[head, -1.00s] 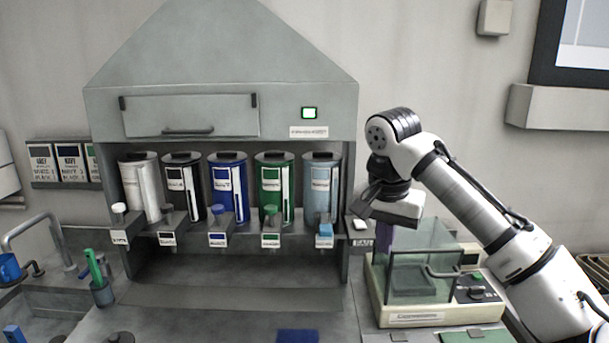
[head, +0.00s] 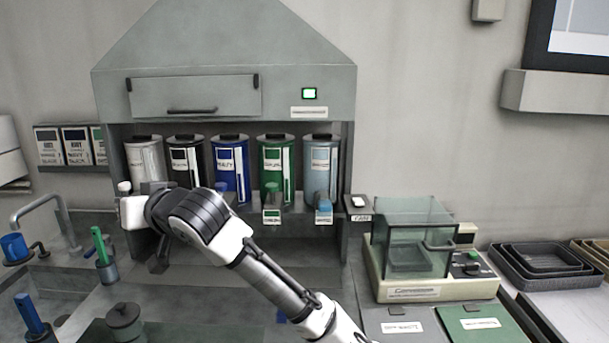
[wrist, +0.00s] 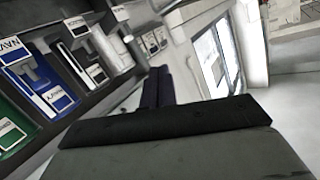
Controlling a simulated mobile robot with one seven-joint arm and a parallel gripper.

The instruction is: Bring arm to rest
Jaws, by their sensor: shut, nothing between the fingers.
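My gripper (head: 160,262) is in front of the left part of the grey dispenser hood (head: 225,75), below the white and black canisters. In the head view its fingers are partly hidden behind my wrist and point down. My gripper is shut and holds nothing. My arm reaches in from the lower right and covers part of the hood's lower bay. In the wrist view a dark finger shape (wrist: 160,88) shows near the middle, with the blue canister (wrist: 48,92) at the left.
A glass-covered machine (head: 412,290) stands right of the hood, with black trays (head: 540,265) beyond it. At the left are a tap (head: 45,205), a cup with a green-handled tool (head: 107,270) and a lidded pot (head: 125,322). The canister outlets stick out close to my arm.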

